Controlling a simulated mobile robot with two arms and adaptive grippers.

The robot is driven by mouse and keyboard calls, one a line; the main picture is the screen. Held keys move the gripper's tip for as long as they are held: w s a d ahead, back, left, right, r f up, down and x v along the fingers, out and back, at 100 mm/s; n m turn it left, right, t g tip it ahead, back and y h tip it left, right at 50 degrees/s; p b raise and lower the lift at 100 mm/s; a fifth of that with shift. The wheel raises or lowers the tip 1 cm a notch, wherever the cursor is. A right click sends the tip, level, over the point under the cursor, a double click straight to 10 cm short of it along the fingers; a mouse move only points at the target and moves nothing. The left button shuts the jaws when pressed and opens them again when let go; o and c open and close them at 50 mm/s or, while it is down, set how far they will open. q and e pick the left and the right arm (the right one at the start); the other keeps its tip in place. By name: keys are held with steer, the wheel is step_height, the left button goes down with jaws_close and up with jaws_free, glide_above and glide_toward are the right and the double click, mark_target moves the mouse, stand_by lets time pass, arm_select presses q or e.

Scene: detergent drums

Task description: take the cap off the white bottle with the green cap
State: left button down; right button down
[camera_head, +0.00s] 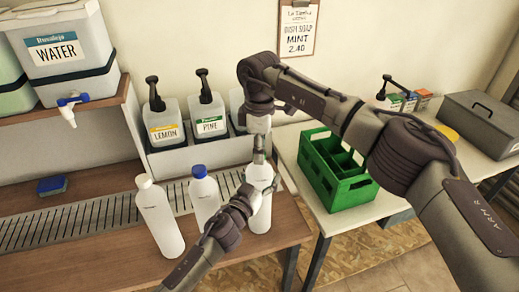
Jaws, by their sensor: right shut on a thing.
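A white bottle (261,213) stands upright on the right part of the wooden counter; its cap is hidden, so I cannot see its colour. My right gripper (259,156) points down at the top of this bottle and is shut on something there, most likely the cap. My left gripper (259,193) is at the upper body of the same bottle, with its fingers by the bottle's sides. Whether it grips or only surrounds the bottle is unclear.
A bottle with a white cap (160,222) and one with a blue cap (205,198) stand to the left. Pump drums labelled LEMON (165,127) and PINE (209,122) stand behind. A green crate (345,191) is on the right table. A blue sponge (52,186) lies at left.

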steer(key=n, duration=0.9)
steer(key=shift+n, duration=0.3)
steer(key=n, duration=0.5)
steer(key=shift+w+r, duration=0.1)
steer(key=n, duration=0.2)
steer(key=shift+n, duration=0.3)
steer(key=n, duration=0.7)
steer(key=shift+n, duration=0.3)
steer(key=n, duration=0.7)
steer(key=shift+n, duration=0.3)
steer(key=n, duration=2.1)
steer(key=shift+n, duration=0.4)
